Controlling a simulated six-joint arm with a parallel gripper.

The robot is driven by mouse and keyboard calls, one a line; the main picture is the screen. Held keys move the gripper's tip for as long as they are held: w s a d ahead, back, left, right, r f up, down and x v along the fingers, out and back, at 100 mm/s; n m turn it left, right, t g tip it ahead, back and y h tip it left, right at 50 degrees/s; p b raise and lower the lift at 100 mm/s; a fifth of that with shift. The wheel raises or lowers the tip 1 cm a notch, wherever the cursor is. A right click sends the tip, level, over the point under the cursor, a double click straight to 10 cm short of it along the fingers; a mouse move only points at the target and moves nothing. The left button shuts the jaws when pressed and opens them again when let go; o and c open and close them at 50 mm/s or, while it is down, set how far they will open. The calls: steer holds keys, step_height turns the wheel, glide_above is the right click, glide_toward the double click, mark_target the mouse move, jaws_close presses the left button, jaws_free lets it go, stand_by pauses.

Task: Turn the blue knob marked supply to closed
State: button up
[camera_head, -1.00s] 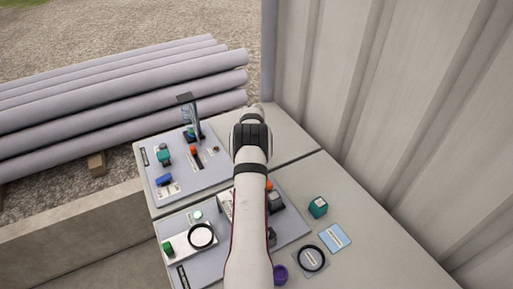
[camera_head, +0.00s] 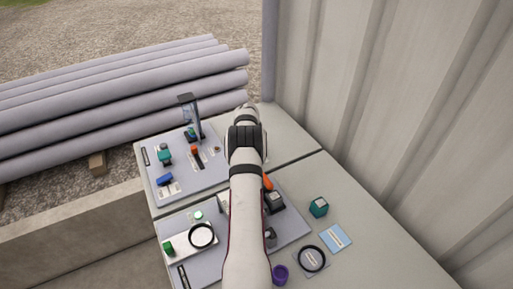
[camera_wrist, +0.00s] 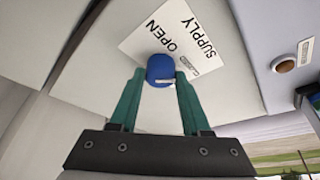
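The blue knob (camera_wrist: 160,66) shows in the wrist view on a white plate (camera_wrist: 150,38) printed SUPPLY and OPEN. A small pale mark is on the knob's near side. My gripper (camera_wrist: 160,76) has two green fingers, spread apart, with the tips at either side of the knob's near part. Whether either finger touches the knob I cannot tell. In the head view my arm covers the gripper and the knob.
In the head view, a far panel (camera_head: 181,182) holds a blue handle (camera_head: 164,180) and a tall post (camera_head: 194,118). A teal cube (camera_head: 318,207), a blue card (camera_head: 336,238) and a purple cup (camera_head: 280,273) sit on the right. A corrugated wall (camera_head: 400,110) stands close on the right.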

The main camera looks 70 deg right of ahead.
steer(key=o, duration=0.4)
steer(key=v, duration=1.5)
steer(key=shift+a+r, duration=0.25)
steer(key=shift+r, duration=0.1)
